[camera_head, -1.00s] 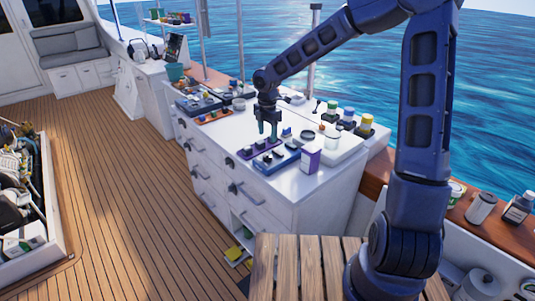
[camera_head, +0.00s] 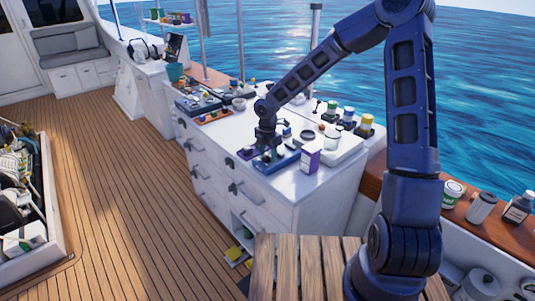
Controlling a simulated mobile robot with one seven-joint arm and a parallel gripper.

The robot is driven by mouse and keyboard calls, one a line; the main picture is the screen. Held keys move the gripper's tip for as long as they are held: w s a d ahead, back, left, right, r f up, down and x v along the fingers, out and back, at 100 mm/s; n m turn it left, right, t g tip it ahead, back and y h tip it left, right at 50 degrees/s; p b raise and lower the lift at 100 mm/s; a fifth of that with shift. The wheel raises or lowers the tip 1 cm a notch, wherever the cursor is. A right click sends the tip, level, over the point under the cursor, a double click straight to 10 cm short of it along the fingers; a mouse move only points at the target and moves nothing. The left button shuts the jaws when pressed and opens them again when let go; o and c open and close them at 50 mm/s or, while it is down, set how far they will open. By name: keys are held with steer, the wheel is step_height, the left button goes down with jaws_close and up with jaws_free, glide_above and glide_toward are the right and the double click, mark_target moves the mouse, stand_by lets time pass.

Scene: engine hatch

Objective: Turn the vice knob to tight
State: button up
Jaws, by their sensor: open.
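My gripper (camera_head: 267,149) is open and points down over the front part of the white cabinet top (camera_head: 221,131). Its fingertips are small and dark here, low among the purple tray (camera_head: 246,154) and the blue tray (camera_head: 280,164). I cannot tell whether they touch anything. Small knob-like parts sit on these trays, partly hidden by my gripper. I cannot make out which part is the vice knob, nor how far it is turned.
A purple and white box (camera_head: 311,158) stands right of the blue tray. A tray of small items (camera_head: 197,103) lies at the back left.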

steer(key=shift+c, duration=0.5)
steer(key=c, duration=0.9)
steer(key=shift+m, duration=0.3)
steer(key=m, duration=0.3)
steer(key=shift+m, duration=0.3)
steer(key=m, duration=0.4)
steer(key=shift+m, duration=0.3)
steer(key=m, duration=0.8)
steer(key=shift+m, duration=0.4)
